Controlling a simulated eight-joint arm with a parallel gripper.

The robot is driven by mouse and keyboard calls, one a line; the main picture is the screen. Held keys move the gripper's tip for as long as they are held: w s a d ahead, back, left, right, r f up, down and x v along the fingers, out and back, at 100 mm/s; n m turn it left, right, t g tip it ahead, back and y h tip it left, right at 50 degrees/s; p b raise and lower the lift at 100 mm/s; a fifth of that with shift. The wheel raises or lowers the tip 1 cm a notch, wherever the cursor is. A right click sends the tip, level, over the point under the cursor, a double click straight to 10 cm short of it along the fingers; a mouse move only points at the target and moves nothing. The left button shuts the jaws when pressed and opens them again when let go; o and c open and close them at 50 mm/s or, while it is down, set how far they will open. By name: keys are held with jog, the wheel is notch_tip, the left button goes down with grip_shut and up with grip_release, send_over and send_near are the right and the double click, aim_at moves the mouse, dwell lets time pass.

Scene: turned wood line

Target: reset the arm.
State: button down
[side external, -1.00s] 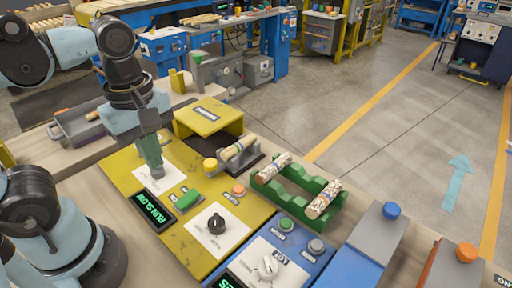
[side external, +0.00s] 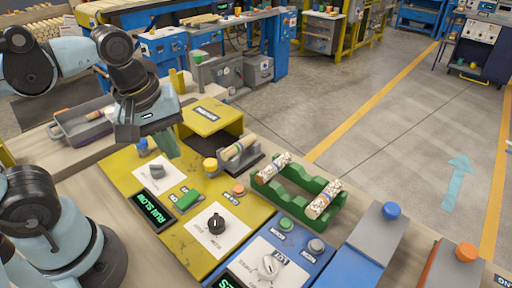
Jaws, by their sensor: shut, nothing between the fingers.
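My gripper (side external: 166,146) is shut and empty. It hangs above the back left part of the yellow control panel (side external: 222,243), apart from the grey knob (side external: 156,171) on a white plate. The panel has a lit display reading "RUN SLOW" (side external: 153,212), a green rocker switch (side external: 188,199), an orange button (side external: 238,189), a black dial (side external: 216,224) and a yellow button (side external: 210,165). A blue button (side external: 142,145) shows just left of my gripper.
A turned wood piece (side external: 238,148) rests on a grey holder beside the yellow cover (side external: 208,117). Two bark-covered pieces, one here (side external: 323,203), lie in a green rack (side external: 297,190). A blue panel (side external: 262,262) is in front. A grey tray (side external: 84,124) stands at left.

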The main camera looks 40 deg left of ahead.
aim_at(185, 199)
jog(key=w+a+f+m+t, duration=0.1)
jog(key=w+m+t, duration=0.3)
jog(key=m, duration=0.6)
jog(key=shift+w+a+f+m, duration=0.4)
jog(key=shift+w+f, duration=0.1)
jog(key=shift+w, duration=0.45)
jog(key=c, duration=1.8)
grip_release()
jog(key=shift+w+m, duration=0.15)
jog(key=shift+m, duration=0.25)
jog(key=shift+o, duration=2.3)
jog(key=shift+s+f, duration=0.15)
jog(key=shift+s, duration=0.05)
jog(key=o, duration=0.5)
jog(key=s+g, duration=0.2)
jog(key=s+d+g, duration=0.1)
jog(key=s+g, duration=0.1)
jog(key=g, duration=0.1)
jog(key=shift+s+d+f+g, duration=0.1)
jog(key=shift+g, duration=0.7)
jog(key=shift+s+f, duration=0.15)
jog(key=shift+f, duration=1.8)
jog(key=shift+s+f, duration=0.2)
jog(key=shift+f, duration=1.8)
jog(key=shift+s+f, duration=0.15)
jog(key=shift+f, duration=1.8)
